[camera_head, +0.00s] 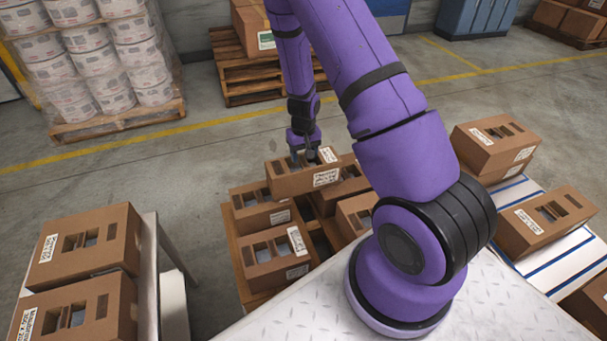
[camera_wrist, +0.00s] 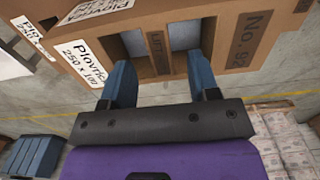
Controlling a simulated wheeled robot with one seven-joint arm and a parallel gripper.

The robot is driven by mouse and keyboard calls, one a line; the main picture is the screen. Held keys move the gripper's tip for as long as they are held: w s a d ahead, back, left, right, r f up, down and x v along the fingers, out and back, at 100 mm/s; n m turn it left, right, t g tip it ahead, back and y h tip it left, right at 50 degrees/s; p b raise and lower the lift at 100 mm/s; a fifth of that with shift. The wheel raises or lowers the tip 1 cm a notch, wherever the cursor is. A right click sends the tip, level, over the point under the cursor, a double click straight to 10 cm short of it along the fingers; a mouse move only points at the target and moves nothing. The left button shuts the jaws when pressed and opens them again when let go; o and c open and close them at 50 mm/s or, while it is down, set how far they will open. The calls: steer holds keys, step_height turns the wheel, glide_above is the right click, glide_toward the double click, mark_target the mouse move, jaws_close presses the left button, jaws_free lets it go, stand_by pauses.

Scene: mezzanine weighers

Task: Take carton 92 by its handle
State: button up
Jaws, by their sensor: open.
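Carton 92 (camera_wrist: 225,45) is a brown cardboard box marked "No. 92", with a white label at its left in the wrist view. Its handle (camera_wrist: 160,52) is a cardboard strip between two cut-out openings. My gripper (camera_wrist: 160,75) is open, with one blue finger at each opening, one on either side of the handle. I cannot tell how deep the fingertips reach. In the head view, my gripper (camera_head: 308,158) is over the top of a carton (camera_head: 292,184) on the middle pallet, which appears to be the same one. The fingertips are partly hidden there.
Other cartons (camera_head: 268,253) stand close around it on a wooden pallet (camera_head: 231,240). More cartons sit on a table (camera_head: 149,270) at left and a blue-striped white surface (camera_head: 570,245) at right. Wrapped tubs (camera_head: 95,60) stand behind.

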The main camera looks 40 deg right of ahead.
mark_target(303, 161)
steer(key=shift+f, duration=2.8)
steer(key=shift+c, duration=0.2)
jaws_close()
